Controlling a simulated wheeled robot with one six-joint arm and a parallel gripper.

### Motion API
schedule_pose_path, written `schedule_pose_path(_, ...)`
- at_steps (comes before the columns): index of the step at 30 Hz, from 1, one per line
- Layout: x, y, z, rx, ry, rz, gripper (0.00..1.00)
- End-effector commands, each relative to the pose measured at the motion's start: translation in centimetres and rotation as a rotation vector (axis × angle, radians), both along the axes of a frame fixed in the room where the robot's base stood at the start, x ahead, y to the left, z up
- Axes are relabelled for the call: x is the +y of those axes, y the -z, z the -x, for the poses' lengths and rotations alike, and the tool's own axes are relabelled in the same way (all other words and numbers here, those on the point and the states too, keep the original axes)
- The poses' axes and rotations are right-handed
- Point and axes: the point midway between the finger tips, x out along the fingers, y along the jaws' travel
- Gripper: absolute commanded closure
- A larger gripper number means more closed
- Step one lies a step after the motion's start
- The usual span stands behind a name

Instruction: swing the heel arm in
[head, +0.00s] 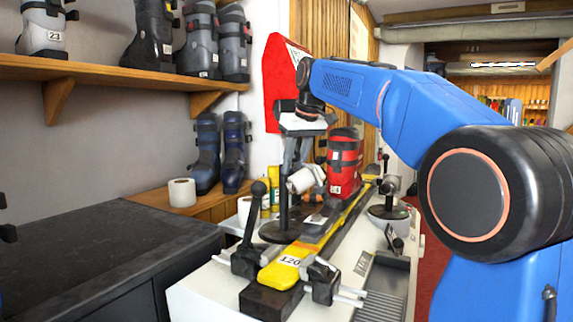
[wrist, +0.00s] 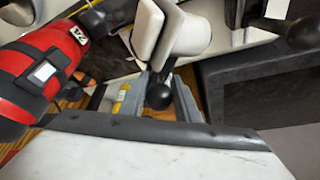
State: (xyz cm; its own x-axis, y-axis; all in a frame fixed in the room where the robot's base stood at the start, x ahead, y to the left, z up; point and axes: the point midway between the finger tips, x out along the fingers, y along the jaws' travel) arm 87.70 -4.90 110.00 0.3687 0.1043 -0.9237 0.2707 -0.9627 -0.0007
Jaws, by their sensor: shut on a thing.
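My gripper (head: 292,170) points down at the black upright post (head: 283,212) on a round dark base, left of the yellow ski. In the wrist view my gripper (wrist: 160,92) is shut on a black ball knob (wrist: 159,97), which sits between its two grey fingers. A white rounded pad (head: 302,180) sits beside the post, close to the red boot; it also shows in the wrist view (wrist: 186,32). I take this assembly to be the heel arm. The red boot (head: 344,165) stands upright on the yellow ski (head: 322,238). My fingers partly hide the post top.
Black clamps (head: 322,281) hold the ski's near end on the white bench (head: 205,293). A dark cabinet (head: 105,250) fills the left. Boots stand on the shelf (head: 100,70).

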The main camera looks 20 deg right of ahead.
Motion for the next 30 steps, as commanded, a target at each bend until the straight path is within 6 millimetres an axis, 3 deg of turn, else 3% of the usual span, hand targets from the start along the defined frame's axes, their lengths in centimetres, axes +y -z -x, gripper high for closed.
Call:
schedule_pose_path(18,-4.3,0.1,-1.7,0.0,-0.534,0.0,1.0)
schedule_pose_path(30,-5.2,0.0,-2.5,-0.001,-0.7,0.0,1.0)
